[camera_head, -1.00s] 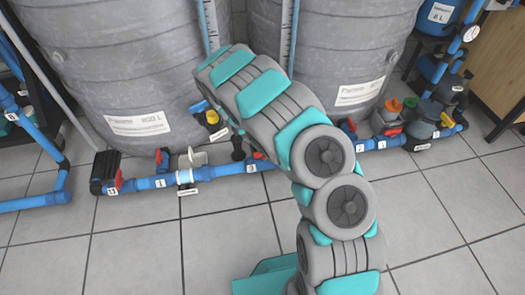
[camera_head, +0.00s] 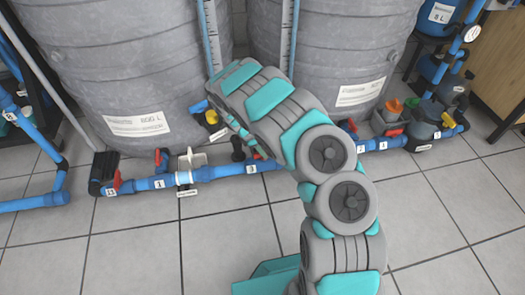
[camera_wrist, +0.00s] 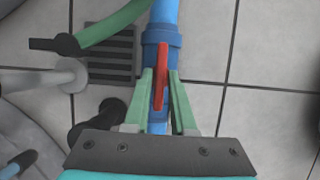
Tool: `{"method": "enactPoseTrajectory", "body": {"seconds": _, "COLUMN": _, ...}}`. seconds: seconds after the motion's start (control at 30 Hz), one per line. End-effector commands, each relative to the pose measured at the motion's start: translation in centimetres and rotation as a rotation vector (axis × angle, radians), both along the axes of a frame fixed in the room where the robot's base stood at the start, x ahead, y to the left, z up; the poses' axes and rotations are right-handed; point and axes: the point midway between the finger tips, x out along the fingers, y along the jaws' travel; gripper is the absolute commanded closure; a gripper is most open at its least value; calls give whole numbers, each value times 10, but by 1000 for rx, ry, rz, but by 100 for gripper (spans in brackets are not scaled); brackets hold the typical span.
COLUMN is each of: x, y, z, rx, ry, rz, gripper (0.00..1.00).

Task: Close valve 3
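The blue pipe (camera_head: 220,172) runs along the floor in front of the tanks. A label "3" (camera_head: 250,168) sits on it, just left of my arm. In the wrist view, a red valve handle (camera_wrist: 162,75) lies roughly in line with the blue pipe (camera_wrist: 163,12), below a blue fitting (camera_wrist: 162,38). My gripper (camera_wrist: 161,78) is open, with one green finger on each side of the red handle and visible gaps between. No number shows in the wrist view. In the head view my arm hides most of the gripper and this valve.
Large grey tanks (camera_head: 130,60) stand behind the pipe. Other red handles sit at the left (camera_head: 117,181) and (camera_head: 162,157). In the wrist view, a green hose (camera_wrist: 112,22), a grey pipe (camera_wrist: 35,80) and a floor drain (camera_wrist: 112,55) lie to the left. Tiled floor in front is clear.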

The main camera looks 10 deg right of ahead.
Motion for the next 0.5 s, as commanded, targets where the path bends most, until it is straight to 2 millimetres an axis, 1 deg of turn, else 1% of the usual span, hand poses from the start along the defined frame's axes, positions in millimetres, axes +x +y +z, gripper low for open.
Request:
{"method": "enactPoseTrajectory", "body": {"seconds": 0.03, "x": 0, "y": 0, "z": 0, "rx": 0, "ry": 0, "rz": 0, "gripper": 83}}
{"method": "enactPoseTrajectory", "body": {"seconds": 0.1, "x": 0, "y": 0, "z": 0, "rx": 0, "ry": 0, "rz": 0, "gripper": 91}}
{"method": "enactPoseTrajectory", "body": {"seconds": 0.2, "x": 0, "y": 0, "z": 0, "rx": 0, "ry": 0, "rz": 0, "gripper": 100}}
{"method": "enactPoseTrajectory", "body": {"seconds": 0.5, "x": 0, "y": 0, "z": 0, "rx": 0, "ry": 0, "rz": 0, "gripper": 100}}
